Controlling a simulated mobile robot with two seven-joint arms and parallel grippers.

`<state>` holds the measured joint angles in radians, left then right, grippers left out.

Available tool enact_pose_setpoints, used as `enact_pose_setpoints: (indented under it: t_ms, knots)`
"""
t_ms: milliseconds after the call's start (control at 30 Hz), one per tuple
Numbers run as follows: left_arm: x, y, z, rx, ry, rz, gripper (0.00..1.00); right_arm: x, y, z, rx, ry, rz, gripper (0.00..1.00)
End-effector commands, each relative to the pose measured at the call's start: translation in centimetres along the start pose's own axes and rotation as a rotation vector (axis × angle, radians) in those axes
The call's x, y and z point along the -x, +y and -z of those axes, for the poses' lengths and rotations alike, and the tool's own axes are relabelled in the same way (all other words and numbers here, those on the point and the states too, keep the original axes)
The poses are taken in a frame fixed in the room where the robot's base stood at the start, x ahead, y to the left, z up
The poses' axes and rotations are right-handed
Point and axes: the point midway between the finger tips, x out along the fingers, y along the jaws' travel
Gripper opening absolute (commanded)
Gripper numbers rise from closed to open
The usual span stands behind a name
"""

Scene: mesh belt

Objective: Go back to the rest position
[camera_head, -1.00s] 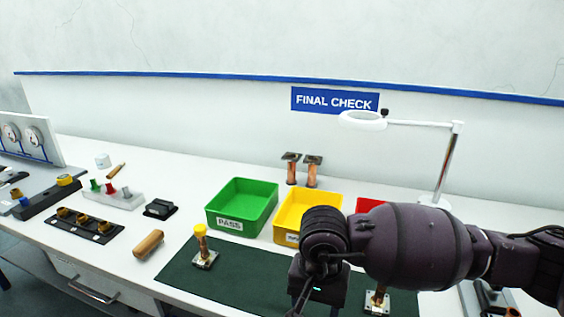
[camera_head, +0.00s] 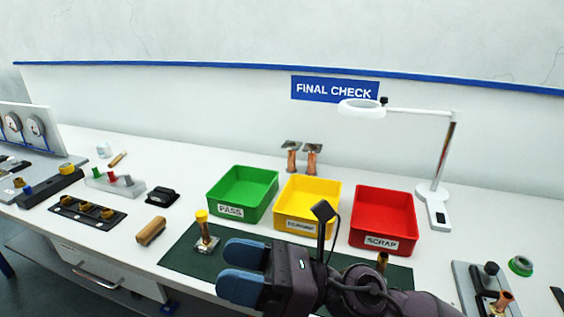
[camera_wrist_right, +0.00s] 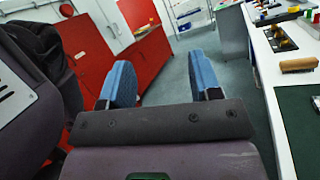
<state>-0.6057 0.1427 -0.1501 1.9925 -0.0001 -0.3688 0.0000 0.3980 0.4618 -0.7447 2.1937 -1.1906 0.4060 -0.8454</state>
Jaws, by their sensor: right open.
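My right gripper (camera_head: 241,271) is in the lower middle of the head view, in front of the dark green mat (camera_head: 184,260). Its blue fingers point left and are apart, with nothing between them. In the right wrist view the gripper (camera_wrist_right: 160,82) is open and faces the floor and red cabinets beside the bench. My left gripper is not in view. A copper part with a yellow cap (camera_head: 204,232) stands upright on the mat, left of the right gripper. Another copper piece (camera_head: 382,262) shows behind my right arm, partly hidden.
Green PASS (camera_head: 230,211), yellow (camera_head: 299,226) and red SCRAP (camera_head: 379,240) bins stand behind the mat. A magnifier lamp (camera_head: 437,190) stands at right. A wooden-handled block (camera_head: 151,231) and a dark fixture (camera_head: 88,212) lie left. Red cabinets (camera_wrist_right: 150,52) stand across the clear floor.

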Motion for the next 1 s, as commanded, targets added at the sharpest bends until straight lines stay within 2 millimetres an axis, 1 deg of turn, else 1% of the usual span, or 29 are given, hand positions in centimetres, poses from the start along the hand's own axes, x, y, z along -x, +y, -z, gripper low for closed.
enact_pose_setpoints:
  t_ms: [33, 100, 167, 233, 267, 300, 367, 400, 467, 500, 567, 600, 667, 700, 733, 767, 800, 867, 900, 1000]
  knots:
    - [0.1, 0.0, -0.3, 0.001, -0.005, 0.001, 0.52, 0.8, -0.7, -1.2, -0.096, -0.105, 0.068, 0.58]
    - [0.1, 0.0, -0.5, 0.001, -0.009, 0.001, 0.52, 2.2, -2.0, -2.9, -0.23, -0.249, 0.162, 0.58]
    - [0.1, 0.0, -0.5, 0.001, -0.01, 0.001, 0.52, 3.9, -3.2, -4.0, -0.345, -0.371, 0.242, 0.58]
    - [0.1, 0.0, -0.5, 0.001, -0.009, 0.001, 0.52, 6.2, -4.6, -4.9, -0.481, -0.514, 0.332, 0.58]
    - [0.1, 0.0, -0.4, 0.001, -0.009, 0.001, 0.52, 7.2, -5.2, -5.2, -0.537, -0.575, 0.371, 0.58]
    - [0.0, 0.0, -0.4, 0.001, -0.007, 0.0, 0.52, 8.8, -6.0, -5.3, -0.614, -0.656, 0.423, 0.58]
    - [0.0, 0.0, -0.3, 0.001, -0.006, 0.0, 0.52, 11.3, -7.0, -5.3, -0.728, -0.779, 0.499, 0.58]
    - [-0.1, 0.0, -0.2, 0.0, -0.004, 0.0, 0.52, 13.1, -7.7, -5.0, -0.803, -0.861, 0.55, 0.58]
    - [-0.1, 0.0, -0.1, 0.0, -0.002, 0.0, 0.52, 15.9, -8.4, -4.4, -0.914, -0.985, 0.627, 0.58]
    - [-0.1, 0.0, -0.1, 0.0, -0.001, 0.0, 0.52, 17.7, -8.8, -3.7, -0.986, -1.068, 0.677, 0.58]
    - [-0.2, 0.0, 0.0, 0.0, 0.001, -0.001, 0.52, 20.6, -9.1, -2.5, -1.092, -1.193, 0.753, 0.58]
    - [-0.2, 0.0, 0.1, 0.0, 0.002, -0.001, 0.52, 22.4, -9.2, -1.5, -1.161, -1.277, 0.803, 0.58]
    - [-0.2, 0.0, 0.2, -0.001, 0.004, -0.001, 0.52, 25.2, -8.9, 0.2, -1.261, -1.403, 0.878, 0.58]
    - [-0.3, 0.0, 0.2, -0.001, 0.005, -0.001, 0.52, 27.0, -8.6, 1.4, -1.325, -1.488, 0.929, 0.58]
    - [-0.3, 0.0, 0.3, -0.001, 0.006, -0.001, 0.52, 28.2, -8.3, 2.4, -1.373, -1.552, 0.965, 0.58]
    - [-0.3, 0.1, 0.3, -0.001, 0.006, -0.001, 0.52, 29.5, -7.8, 3.4, -1.419, -1.616, 1.004, 0.58]
    - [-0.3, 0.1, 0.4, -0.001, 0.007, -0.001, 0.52, 31.0, -7.1, 4.8, -1.478, -1.702, 1.054, 0.58]
    - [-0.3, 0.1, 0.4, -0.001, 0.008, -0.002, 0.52, 33.2, -5.8, 7.0, -1.561, -1.829, 1.13, 0.58]
    - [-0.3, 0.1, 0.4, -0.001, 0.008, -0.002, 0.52, 34.4, -4.8, 8.3, -1.608, -1.908, 1.176, 0.58]
    - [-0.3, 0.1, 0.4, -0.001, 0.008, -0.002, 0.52, 36.4, -2.5, 11.0, -1.7, -2.066, 1.274, 0.58]
